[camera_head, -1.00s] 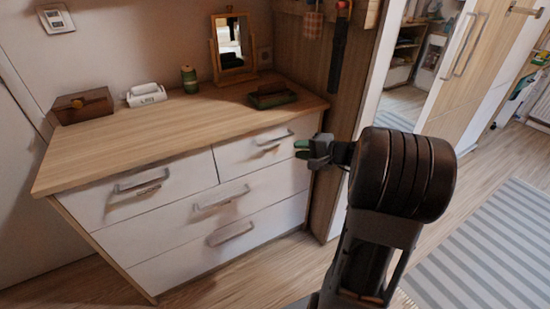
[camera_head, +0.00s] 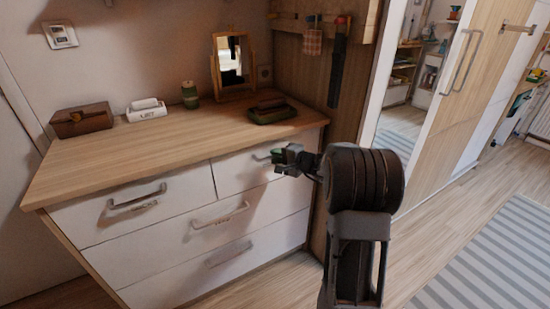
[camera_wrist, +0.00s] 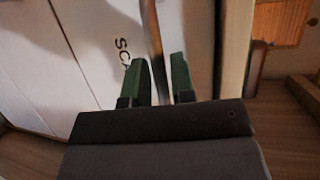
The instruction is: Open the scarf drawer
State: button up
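The scarf drawer (camera_head: 232,178) is the white top right drawer of the dresser, and it looks closed. In the wrist view, its front (camera_wrist: 105,40) carries a dark label (camera_wrist: 122,50) of which "SCA" shows. Its metal bar handle (camera_wrist: 151,25) runs between the two green fingers of my gripper (camera_wrist: 157,62). The fingers are apart, one on each side of the bar, with gaps visible. In the head view, my gripper (camera_head: 265,157) is at the drawer's front and largely hides the handle.
A wooden side panel (camera_head: 318,190) stands right of the dresser.

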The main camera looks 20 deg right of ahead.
jog(key=shift+w+a, duration=0.25)
jog(key=shift+w, duration=0.15)
jog(key=shift+c, duration=0.3)
grip_shut()
